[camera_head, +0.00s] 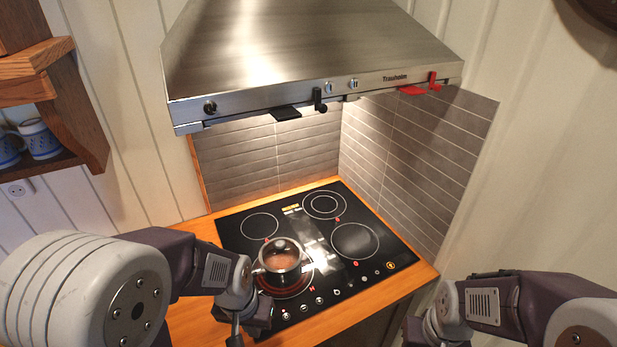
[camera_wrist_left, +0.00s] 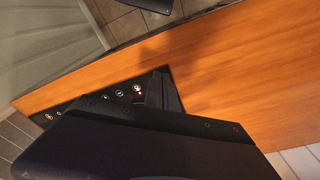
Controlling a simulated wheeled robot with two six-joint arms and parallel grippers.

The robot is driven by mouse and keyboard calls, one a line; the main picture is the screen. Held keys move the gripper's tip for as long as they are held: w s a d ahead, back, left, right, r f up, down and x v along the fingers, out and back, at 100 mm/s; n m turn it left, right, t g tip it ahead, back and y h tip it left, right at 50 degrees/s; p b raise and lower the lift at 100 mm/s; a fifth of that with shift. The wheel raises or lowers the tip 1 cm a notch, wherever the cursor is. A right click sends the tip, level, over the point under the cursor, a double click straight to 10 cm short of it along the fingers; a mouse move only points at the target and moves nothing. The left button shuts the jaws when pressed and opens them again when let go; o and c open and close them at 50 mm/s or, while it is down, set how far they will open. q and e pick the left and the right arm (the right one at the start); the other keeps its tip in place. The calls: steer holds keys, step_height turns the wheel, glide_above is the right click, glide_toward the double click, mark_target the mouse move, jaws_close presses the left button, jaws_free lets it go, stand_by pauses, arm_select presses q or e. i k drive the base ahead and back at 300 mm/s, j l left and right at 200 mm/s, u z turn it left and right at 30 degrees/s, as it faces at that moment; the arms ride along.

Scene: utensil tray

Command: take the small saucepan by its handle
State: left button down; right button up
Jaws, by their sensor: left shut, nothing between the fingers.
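The small saucepan (camera_head: 281,262) stands upright on the glowing red front-left ring of the hob in the head view. It has a steel rim and what looks like a clear lid with a dark knob, with reddish-brown contents below. My left gripper (camera_head: 237,334) points down, just left of and nearer than the pan, over the front of the counter. It is shut and empty. My right gripper (camera_head: 420,334) shows only partly at the bottom edge.
The black hob (camera_head: 353,272) is set in a wooden counter (camera_head: 188,318), with bare wood to its left. A steel hood (camera_head: 300,60) hangs above, with red and black levers along its edge. Tiled walls close the back and right. Blue cups (camera_head: 40,140) stand on a left shelf.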

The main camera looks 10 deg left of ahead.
mark_target(283, 280)
steer(key=i+u, duration=0.1)
steer(key=u, duration=0.3)
steer(key=i+l+u, duration=0.1)
steer(key=u, duration=0.3)
steer(key=i+l+u, duration=0.1)
steer(key=u, duration=0.3)
steer(key=l, duration=0.1)
